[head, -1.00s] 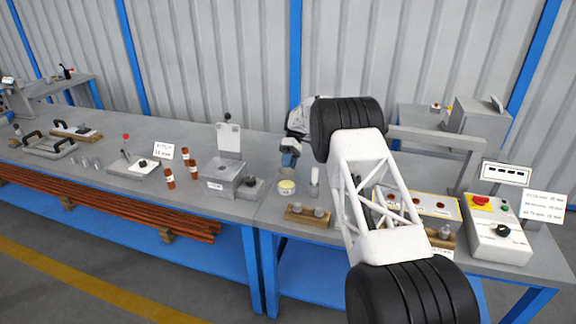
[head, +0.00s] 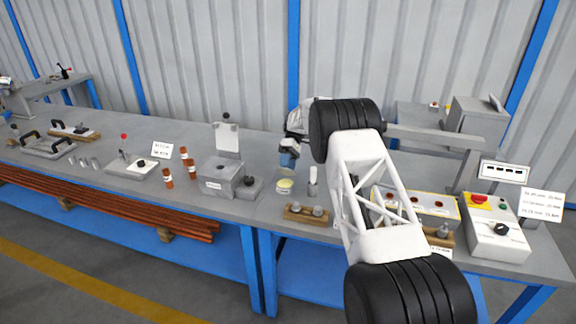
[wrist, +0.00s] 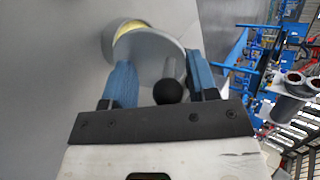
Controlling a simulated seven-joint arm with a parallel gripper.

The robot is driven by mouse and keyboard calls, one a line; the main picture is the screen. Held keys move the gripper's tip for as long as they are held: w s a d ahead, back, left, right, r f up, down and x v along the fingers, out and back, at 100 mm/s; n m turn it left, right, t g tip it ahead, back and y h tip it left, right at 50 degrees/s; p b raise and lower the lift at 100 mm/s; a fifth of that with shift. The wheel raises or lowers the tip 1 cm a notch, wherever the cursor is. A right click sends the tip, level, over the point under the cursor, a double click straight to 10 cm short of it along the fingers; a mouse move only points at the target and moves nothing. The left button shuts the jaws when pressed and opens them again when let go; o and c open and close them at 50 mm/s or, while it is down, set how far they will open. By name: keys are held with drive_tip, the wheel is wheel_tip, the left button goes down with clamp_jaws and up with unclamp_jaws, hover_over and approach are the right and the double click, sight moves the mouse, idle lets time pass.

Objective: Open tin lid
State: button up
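The round tin (head: 284,188) with pale yellow on its top stands on the bench, just below my gripper (head: 288,163) in the head view. In the wrist view the tin (wrist: 128,27) is partly covered by a grey disc, the lid (wrist: 145,60), which looks nearer to the camera and tilted. My blue fingers (wrist: 160,62) stand apart, one at each side of the lid, and seem to grip its rim. A black ball (wrist: 168,92) on a grey stem shows between the fingers; I cannot tell whether it belongs to the lid.
A white upright cylinder (head: 313,182) stands close right of the tin. A wooden block with grey knobs (head: 306,214) lies in front. A grey block fixture (head: 222,178) stands to the left, and a control box with a red button (head: 497,225) to the right. My arm hides part of the bench.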

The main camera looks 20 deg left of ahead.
drive_tip(key=shift+r, duration=0.2)
drive_tip(key=shift+s+r, duration=0.1)
drive_tip(key=shift+r, duration=1.6)
drive_tip(key=s+d, duration=0.3)
drive_tip(key=s, duration=0.4)
drive_tip(key=s+d+r, duration=0.1)
drive_tip(key=s+d, duration=0.3)
drive_tip(key=s, duration=0.3)
drive_tip(key=shift+d+r, duration=0.15)
drive_tip(key=shift+r, duration=0.05)
drive_tip(key=shift+w+a+m+t+h, duration=0.1)
drive_tip(key=shift+w+a+m+t, duration=0.7)
drive_tip(key=shift+w+a+t, duration=0.85)
drive_tip(key=shift+w+a+m+t+h, duration=0.1)
drive_tip(key=shift+w+a+m+t, duration=0.85)
drive_tip(key=shift+t, duration=1.4)
drive_tip(key=shift+w+a+m+t+h, duration=0.1)
drive_tip(key=shift+w+a+m+t, duration=0.7)
drive_tip(key=shift+a+t, duration=1)
